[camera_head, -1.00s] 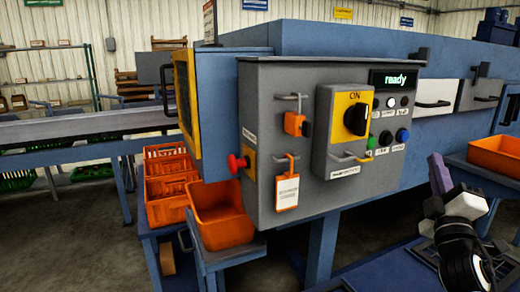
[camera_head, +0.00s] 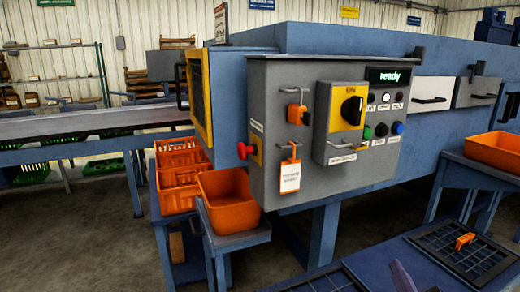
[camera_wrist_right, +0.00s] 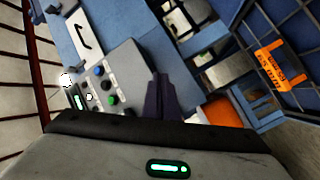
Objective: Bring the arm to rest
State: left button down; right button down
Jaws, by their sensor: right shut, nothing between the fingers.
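My right gripper (camera_head: 402,277) shows only as a small purple fingertip at the bottom edge of the head view. The rest of that arm is out of frame there. In the right wrist view its dark purple fingers (camera_wrist_right: 161,99) are together, with nothing between them. They point toward the blue machine, clear of the grey control panel (camera_head: 262,130). The panel also shows in the wrist view (camera_wrist_right: 125,75). Its display (camera_head: 390,76) reads "ready", and its black knob (camera_head: 352,111) sits on a yellow plate marked ON. My left gripper is not in view.
A small orange piece (camera_head: 465,241) lies on a dark gridded tray (camera_head: 485,262) at the lower right. An orange bin (camera_head: 495,151) stands on a blue table behind it. Another orange bin (camera_head: 228,203) and stacked orange crates (camera_head: 180,175) stand left of the panel.

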jog(key=s+a+f+m+g+y, duration=0.1)
jog(key=s+a+f+m+g, duration=0.1)
jog(key=s+a+f, duration=0.3)
jog(key=s+a+f+m+g+y, duration=0.2)
jog(key=s+a+f, duration=0.3)
jog(key=s+f, duration=0.7)
jog(key=s+a+f+m+g+y, duration=0.2)
jog(key=s+a+f+g, duration=0.2)
jog(key=s+f, duration=0.4)
jog(key=s+a, duration=0.1)
jog(key=s, duration=0.2)
jog(key=shift+s+a+f+g, duration=0.25)
jog(key=shift+a+f+g, duration=0.05)
jog(key=shift+a+f, duration=0.05)
